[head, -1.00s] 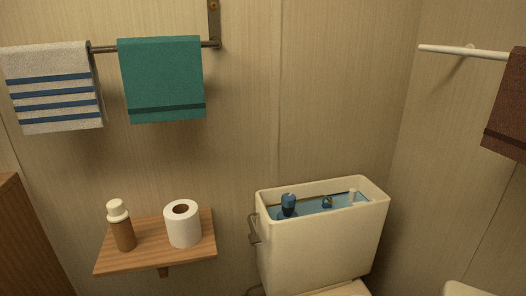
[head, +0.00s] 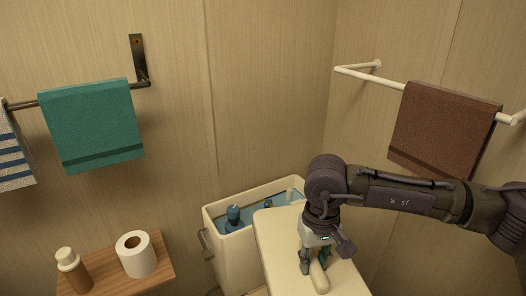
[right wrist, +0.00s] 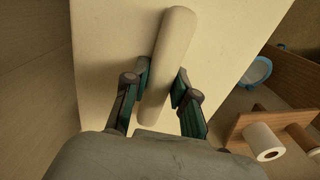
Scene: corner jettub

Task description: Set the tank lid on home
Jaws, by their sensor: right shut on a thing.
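The cream tank lid (head: 277,234) is a flat slab with a raised bar handle (head: 319,279) on it. My right gripper (head: 313,268) is shut on this handle. In the right wrist view the fingers (right wrist: 160,85) lie on either side of the handle (right wrist: 172,45), with the lid (right wrist: 105,50) behind. The toilet tank (head: 222,262) stands open, with blue water and fittings (head: 234,214) inside. The lid hides the tank's right front part in the head view and is not seated on its rim. My left gripper is not in view.
A wooden shelf (head: 157,279) left of the tank holds a toilet roll (head: 136,255) and a brown bottle (head: 73,270). A green towel (head: 92,125) and a striped towel (head: 12,150) hang left. A brown towel (head: 440,130) hangs on the right rail, behind my arm.

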